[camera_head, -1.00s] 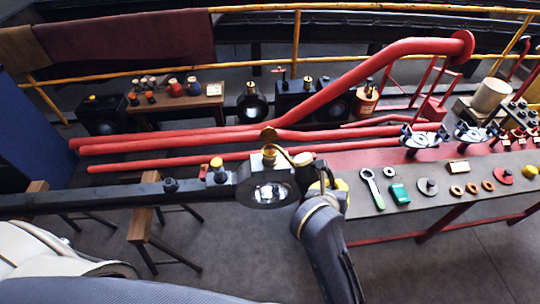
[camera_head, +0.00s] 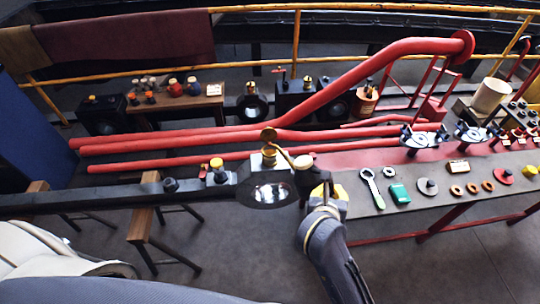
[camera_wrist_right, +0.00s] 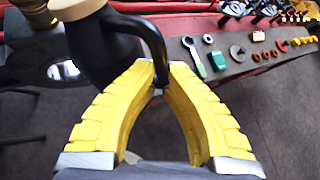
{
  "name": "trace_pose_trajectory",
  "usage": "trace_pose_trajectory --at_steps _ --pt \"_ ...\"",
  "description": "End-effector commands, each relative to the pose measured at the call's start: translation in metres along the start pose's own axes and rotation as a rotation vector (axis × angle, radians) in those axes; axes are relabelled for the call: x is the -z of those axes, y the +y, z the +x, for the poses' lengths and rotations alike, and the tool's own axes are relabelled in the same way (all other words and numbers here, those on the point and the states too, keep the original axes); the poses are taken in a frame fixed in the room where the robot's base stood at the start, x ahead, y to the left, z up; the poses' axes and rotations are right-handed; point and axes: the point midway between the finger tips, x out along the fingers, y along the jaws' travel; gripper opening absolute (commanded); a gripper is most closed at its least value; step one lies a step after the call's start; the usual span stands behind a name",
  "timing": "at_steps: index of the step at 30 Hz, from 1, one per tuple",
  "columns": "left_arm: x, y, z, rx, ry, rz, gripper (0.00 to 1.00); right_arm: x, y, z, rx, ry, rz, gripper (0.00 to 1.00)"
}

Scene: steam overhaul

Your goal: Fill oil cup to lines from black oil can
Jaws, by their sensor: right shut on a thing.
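The black oil can (camera_head: 304,178) has a cream top and a thin brass spout. It stands over the right side of the rod's big end, with the spout reaching left to the brass oil cup (camera_head: 268,157). The cup's round lid (camera_head: 268,134) is raised behind it. Its lines and oil level are too small to see. My right gripper (camera_head: 322,190) is shut on the can's handle. In the right wrist view, the yellow fingers (camera_wrist_right: 158,90) pinch the black handle, and the can (camera_wrist_right: 105,50) is at upper left. My left gripper is not in view.
A long black rod (camera_head: 110,197) runs left from the big end (camera_head: 270,192). A bench (camera_head: 420,200) at right holds a green wrench (camera_head: 372,187), a green box (camera_head: 399,193) and several rings. Red pipes (camera_head: 200,142) lie behind. Stools stand below the rod.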

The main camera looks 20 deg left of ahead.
Motion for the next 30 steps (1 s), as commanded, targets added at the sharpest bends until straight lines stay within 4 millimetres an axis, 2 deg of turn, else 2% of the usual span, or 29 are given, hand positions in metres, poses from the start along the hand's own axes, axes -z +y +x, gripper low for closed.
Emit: trace_pose_trajectory --at_steps 6,17,30 --pt "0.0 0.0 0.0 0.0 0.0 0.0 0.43 0.018 0.002 0.011 -0.036 -0.044 0.065 0.0" --pt "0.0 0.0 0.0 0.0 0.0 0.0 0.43 0.029 0.006 0.019 -0.067 -0.083 0.123 0.0" --pt "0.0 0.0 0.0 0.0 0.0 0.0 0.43 0.052 0.023 0.044 -0.161 -0.197 0.297 0.0"
